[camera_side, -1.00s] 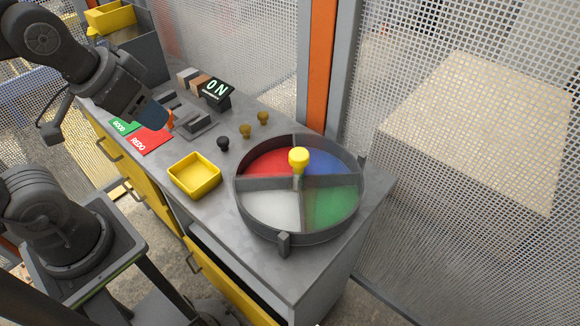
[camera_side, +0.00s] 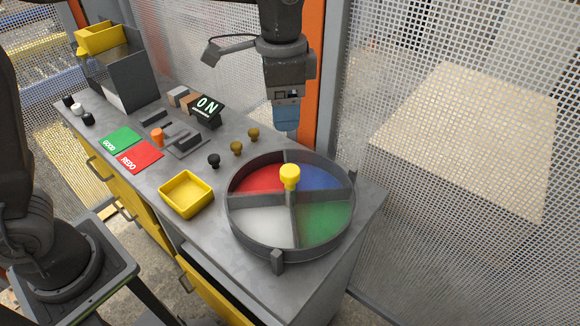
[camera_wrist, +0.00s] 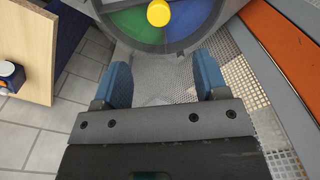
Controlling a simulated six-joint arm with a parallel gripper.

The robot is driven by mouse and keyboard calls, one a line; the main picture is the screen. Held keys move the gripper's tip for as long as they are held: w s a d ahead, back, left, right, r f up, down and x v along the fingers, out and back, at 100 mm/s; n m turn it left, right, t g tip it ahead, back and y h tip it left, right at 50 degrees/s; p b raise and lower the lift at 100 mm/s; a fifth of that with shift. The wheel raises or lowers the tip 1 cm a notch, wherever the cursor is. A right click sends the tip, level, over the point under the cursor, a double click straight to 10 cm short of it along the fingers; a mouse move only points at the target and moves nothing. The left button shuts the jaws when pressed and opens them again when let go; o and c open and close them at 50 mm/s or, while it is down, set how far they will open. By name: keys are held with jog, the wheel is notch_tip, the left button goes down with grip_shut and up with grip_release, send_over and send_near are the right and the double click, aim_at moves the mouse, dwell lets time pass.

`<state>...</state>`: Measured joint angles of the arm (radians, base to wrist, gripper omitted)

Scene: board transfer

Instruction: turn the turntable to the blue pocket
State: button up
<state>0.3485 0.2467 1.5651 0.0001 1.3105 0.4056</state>
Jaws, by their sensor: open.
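The turntable (camera_side: 232,222) is a round grey dish on the bench, split into red, blue, green and white pockets. The blue pocket (camera_side: 318,177) is at its back right in the side view. A yellow knob (camera_side: 290,174) stands at its centre. The knob also shows at the top of the wrist view (camera_wrist: 159,13), with the blue pocket (camera_wrist: 190,17) beside it. My gripper (camera_side: 286,128) points down above the bench behind the turntable, apart from it. Its two blue fingers (camera_wrist: 161,84) are spread with nothing between them.
A yellow tray (camera_side: 163,199) sits left of the turntable. Green GOOD (camera_side: 121,139) and red REDO (camera_side: 139,157) cards lie farther left. An orange post (camera_side: 313,75) and mesh fence stand close behind my gripper.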

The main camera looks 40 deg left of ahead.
aim_at(290, 170)
jog(key=f, duration=0.9)
jog(key=d+f, duration=0.1)
jog(key=f, duration=0.4)
jog(key=shift+w+f, duration=0.2)
jog(key=shift+w, duration=0.1)
jog(key=shift+c, duration=0.5)
grip_shut()
